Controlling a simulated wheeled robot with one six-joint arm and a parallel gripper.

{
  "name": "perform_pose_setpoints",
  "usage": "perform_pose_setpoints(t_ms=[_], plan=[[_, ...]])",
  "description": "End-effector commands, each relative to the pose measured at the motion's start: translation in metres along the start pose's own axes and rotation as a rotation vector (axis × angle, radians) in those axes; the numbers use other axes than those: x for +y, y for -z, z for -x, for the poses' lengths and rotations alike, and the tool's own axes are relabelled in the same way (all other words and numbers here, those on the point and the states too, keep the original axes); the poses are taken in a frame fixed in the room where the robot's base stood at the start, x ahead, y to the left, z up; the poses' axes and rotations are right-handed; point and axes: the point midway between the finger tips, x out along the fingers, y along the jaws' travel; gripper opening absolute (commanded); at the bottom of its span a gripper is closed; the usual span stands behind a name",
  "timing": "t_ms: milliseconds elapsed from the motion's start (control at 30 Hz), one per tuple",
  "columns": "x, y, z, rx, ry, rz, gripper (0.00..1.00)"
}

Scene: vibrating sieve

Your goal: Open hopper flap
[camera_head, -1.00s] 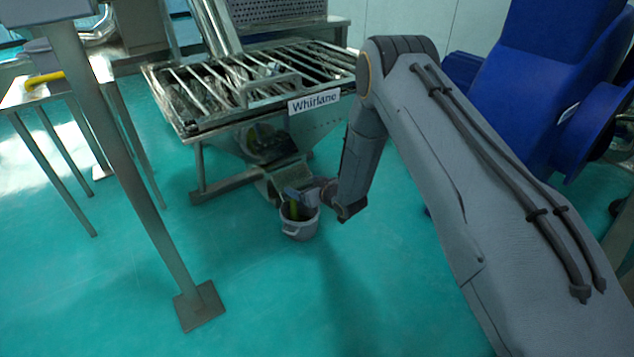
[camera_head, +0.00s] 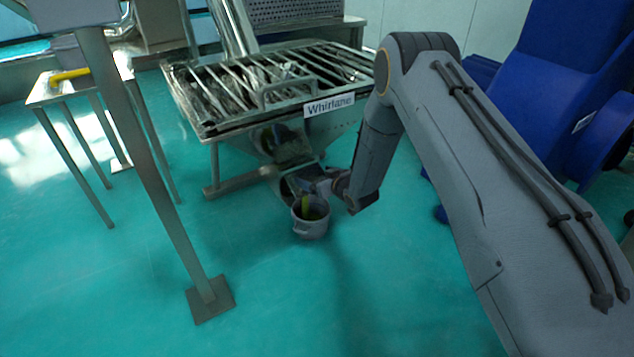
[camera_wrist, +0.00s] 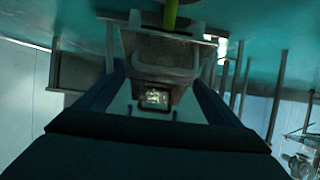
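The hopper outlet (camera_head: 290,150) is a metal chute under the sieve (camera_head: 240,90) labelled "Whirlane". My gripper (camera_head: 318,186) is at the lower front of the outlet, just above a grey bucket (camera_head: 311,226) on the floor. In the wrist view, my gripper's two dark fingers (camera_wrist: 163,85) stand apart, with a metal box-like part (camera_wrist: 165,55) of the outlet between or beyond them. I cannot tell whether they touch it. The flap itself is hard to make out, partly hidden by my gripper.
A metal post with a square foot (camera_head: 210,300) stands at left, near a steel table (camera_head: 55,90) with a yellow object. A blue machine (camera_head: 545,75) stands at right. The green floor in front is clear.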

Motion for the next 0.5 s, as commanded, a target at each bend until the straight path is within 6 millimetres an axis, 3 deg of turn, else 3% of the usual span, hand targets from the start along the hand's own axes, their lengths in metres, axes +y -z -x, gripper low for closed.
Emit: perform_pose_setpoints(t_ms=[267,500], plan=[[0.000,-0.009,0.004,-0.015,0.001,-0.004,0.87],[0.000,-0.007,0.037,-0.016,0.000,-0.005,0.87]])
